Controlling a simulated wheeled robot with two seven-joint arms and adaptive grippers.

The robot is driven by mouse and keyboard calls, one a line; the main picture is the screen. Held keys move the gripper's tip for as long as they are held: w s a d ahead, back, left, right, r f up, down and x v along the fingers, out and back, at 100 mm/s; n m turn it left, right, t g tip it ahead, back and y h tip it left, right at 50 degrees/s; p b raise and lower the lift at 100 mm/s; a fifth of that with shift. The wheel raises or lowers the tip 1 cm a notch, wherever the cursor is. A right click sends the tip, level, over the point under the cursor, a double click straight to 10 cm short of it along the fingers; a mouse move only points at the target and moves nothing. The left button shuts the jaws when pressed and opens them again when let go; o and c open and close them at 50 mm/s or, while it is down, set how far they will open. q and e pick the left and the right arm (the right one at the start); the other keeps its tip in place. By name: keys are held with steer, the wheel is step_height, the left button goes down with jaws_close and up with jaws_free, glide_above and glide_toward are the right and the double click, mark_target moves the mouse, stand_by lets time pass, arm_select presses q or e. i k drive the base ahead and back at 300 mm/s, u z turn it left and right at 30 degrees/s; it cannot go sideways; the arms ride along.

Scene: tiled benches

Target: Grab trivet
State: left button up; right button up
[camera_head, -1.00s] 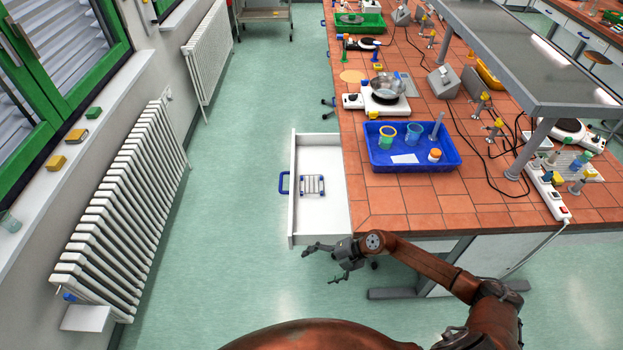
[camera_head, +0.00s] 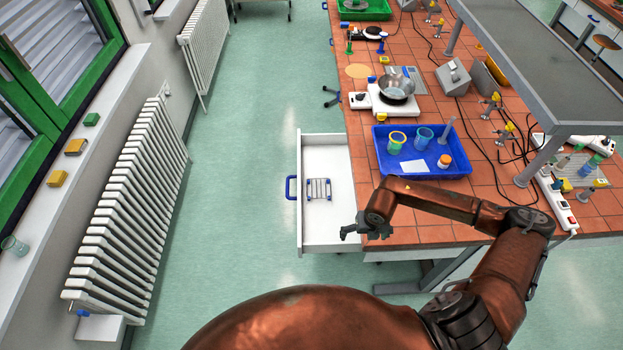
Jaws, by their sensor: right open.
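The trivet (camera_head: 318,189), a small silver wire rack with blue parts, lies in an open white drawer (camera_head: 330,228) that sticks out from the left side of the tiled bench. My right gripper (camera_head: 347,233) shows over the drawer's near right part, below and to the right of the trivet in the picture. It is open and empty, apart from the trivet. Its fingers point left. The trivet is fully visible. My left gripper is not in view.
A blue tray (camera_head: 461,170) with beakers and a small jar stands on the bench right of the drawer. A hotplate (camera_head: 378,102) with a metal bowl (camera_head: 397,88) is behind it. The floor (camera_head: 235,160) left of the drawer is clear up to the radiator (camera_head: 130,210).

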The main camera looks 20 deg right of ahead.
mark_target(328, 181)
steer(key=z, duration=0.05)
steer(key=i, duration=1.45)
